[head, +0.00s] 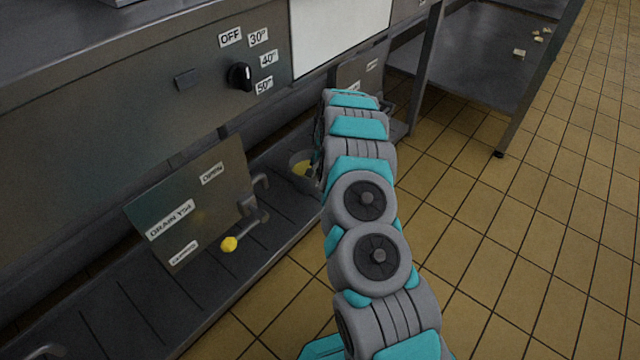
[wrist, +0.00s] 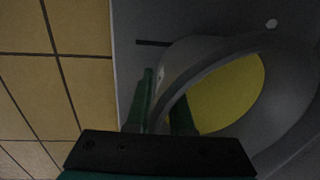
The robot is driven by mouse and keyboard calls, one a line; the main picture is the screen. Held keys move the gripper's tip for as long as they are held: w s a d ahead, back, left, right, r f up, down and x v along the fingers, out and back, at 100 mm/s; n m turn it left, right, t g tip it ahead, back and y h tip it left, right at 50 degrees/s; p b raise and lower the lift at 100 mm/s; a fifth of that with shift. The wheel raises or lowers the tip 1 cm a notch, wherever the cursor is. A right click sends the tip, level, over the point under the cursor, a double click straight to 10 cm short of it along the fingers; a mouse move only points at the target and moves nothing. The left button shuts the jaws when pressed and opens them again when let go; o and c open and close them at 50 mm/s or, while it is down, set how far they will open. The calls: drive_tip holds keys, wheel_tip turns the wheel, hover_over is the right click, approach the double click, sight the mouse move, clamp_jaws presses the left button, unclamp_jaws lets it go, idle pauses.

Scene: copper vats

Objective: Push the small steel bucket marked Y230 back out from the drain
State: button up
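The small steel bucket (head: 299,160) stands on the low steel shelf under the vats, with something yellow inside. It is partly hidden behind my arm in the head view. In the wrist view the bucket (wrist: 178,60) fills the right side, its round rim around the yellow. No Y230 mark is readable. My gripper (wrist: 165,98) is at the bucket's near-left rim, with two green fingers a little apart and the rim between them. I cannot tell whether they press on it. The drain panel (head: 195,205) marked DRAIN Y54 has a valve handle with a yellow knob (head: 229,244).
The low shelf (head: 235,285) runs along the vat front, its edge beside the tiled floor. A steel table (head: 470,50) with a leg stands at upper right. The floor (head: 540,220) at right is clear.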

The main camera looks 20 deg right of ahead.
drive_tip(key=shift+o, duration=1.3)
drive_tip(key=shift+s+d+r+p, duration=0.1)
drive_tip(key=shift+s+r+p, duration=0.1)
drive_tip(key=shift+r, duration=1.1)
drive_tip(key=shift+s+d+r+p, duration=0.1)
drive_tip(key=shift+r+p, duration=0.05)
drive_tip(key=shift+r, duration=1.15)
drive_tip(key=shift+s+d+r+p, duration=0.1)
drive_tip(key=shift+r+p, duration=0.1)
drive_tip(key=shift+r, duration=1.1)
